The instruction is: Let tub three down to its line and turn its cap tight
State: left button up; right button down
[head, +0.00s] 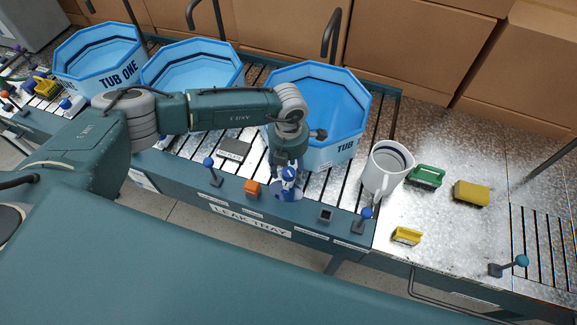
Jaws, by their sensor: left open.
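Tub three (352,117) is the rightmost blue octagonal tub on the slatted leak tray. Its front label reads "TUB"; the rest of the label cannot be read. A dark band runs around its inside wall, and I cannot make out any water level. My left gripper (287,180) points down in front of this tub, at the tray's front edge. It is open around or just above a small blue-and-white fitting (288,190), which may be the cap. The fingers partly hide this fitting, and contact cannot be told. My right gripper is out of view.
Tub one (118,74) and a middle tub (200,58) stand left. A white jug (380,178), green piece (425,176) and yellow block (471,193) stand right. Cardboard boxes (420,48) close the back.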

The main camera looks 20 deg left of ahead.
pick_arm(q)
jog(key=c, duration=1.2)
jog(key=shift+f+m+b, duration=0.15)
jog(key=shift+m+b, duration=0.15)
jog(key=shift+b, duration=0.4)
jog(key=m+b, duration=0.7)
jog(key=b, duration=0.3)
jog(key=shift+w, duration=0.1)
jog(key=shift+m+b, duration=0.9)
jog(key=shift+b, duration=0.2)
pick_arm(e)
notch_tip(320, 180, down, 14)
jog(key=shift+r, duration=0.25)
pick_arm(q)
jog(key=shift+r, duration=0.25)
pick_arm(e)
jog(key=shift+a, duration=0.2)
pick_arm(q)
jog(key=o, duration=1.2)
